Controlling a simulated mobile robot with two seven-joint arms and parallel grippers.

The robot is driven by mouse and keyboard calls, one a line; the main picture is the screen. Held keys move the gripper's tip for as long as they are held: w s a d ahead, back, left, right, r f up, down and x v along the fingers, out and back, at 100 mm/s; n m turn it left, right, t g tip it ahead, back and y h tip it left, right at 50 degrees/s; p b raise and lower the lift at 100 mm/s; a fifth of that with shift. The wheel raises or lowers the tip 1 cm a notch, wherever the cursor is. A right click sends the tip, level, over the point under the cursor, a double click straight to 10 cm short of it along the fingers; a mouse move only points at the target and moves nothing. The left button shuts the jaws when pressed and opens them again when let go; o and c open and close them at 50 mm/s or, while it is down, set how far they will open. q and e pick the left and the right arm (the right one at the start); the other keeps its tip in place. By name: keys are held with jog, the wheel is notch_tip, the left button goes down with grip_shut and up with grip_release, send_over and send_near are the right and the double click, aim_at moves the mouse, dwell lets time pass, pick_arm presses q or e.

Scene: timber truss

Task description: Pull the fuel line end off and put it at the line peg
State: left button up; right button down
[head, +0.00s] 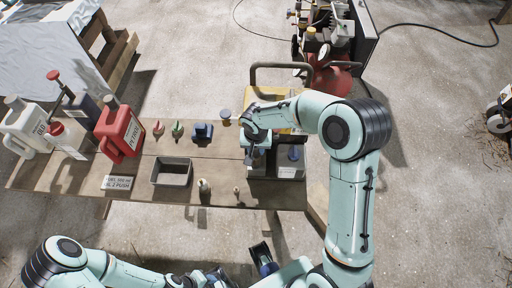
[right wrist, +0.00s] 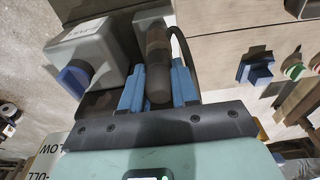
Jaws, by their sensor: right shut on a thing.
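In the right wrist view, my right gripper (right wrist: 158,85) has its blue fingers closed around a dark, thick cylindrical fitting, the fuel line end (right wrist: 158,50). A black hose (right wrist: 184,48) curves beside it. In the head view, my right gripper (head: 256,155) is over the right end of the table, beside a grey box with a blue cap (head: 290,165); the fitting is mostly hidden there. A small upright post (head: 236,192) near the table's front edge may be the line peg. My left arm is low in the head view; its gripper's jaws are unclear.
A grey tray (head: 171,173), a small pale bottle (head: 203,185), a red can (head: 121,132) and white jugs (head: 28,127) are on the table. Its front middle is partly clear.

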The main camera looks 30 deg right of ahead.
jog(key=shift+r, duration=0.65)
dwell(0.3)
jog(key=c, duration=1.4)
grip_release()
jog(key=shift+c, duration=0.2)
grip_shut()
jog(key=shift+r, duration=0.1)
jog(key=shift+r+p, duration=0.9)
jog(key=shift+r, duration=0.55)
